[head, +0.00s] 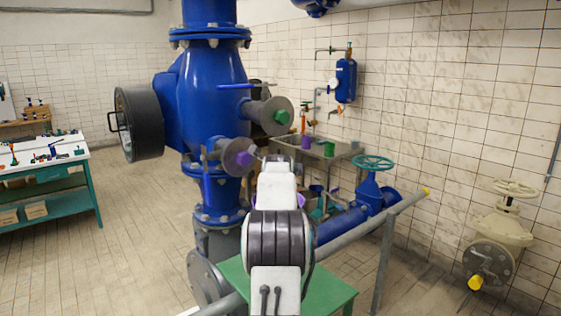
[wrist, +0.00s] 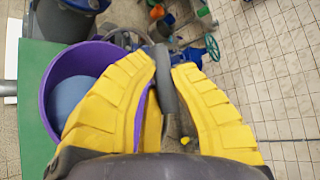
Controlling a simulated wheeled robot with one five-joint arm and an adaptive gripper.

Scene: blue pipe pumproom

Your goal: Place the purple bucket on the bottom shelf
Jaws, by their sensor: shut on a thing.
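A purple bucket (wrist: 52,92) with a blue-grey round surface inside is at the left of the wrist view, above or on a green surface. My gripper (wrist: 168,60) has its yellow fingers closed around a dark grip-like bar at the bucket's right side, which looks like its handle. A purple strip of the bucket shows between the fingers. In the head view only a sliver of the bucket (head: 300,200) shows beside my arm, which hides the rest and the fingers. A low shelf under the sink bench holds several coloured containers (head: 316,191); my arm and blue pipes partly hide it.
A green table (head: 335,288) stands under my arm. A large blue pipe and valve (head: 210,110) rises at left, with a grey rail (head: 375,212) at right. The sink bench (head: 345,150) is behind. A workbench with a lower shelf (head: 60,200) is far left. Floor between is clear.

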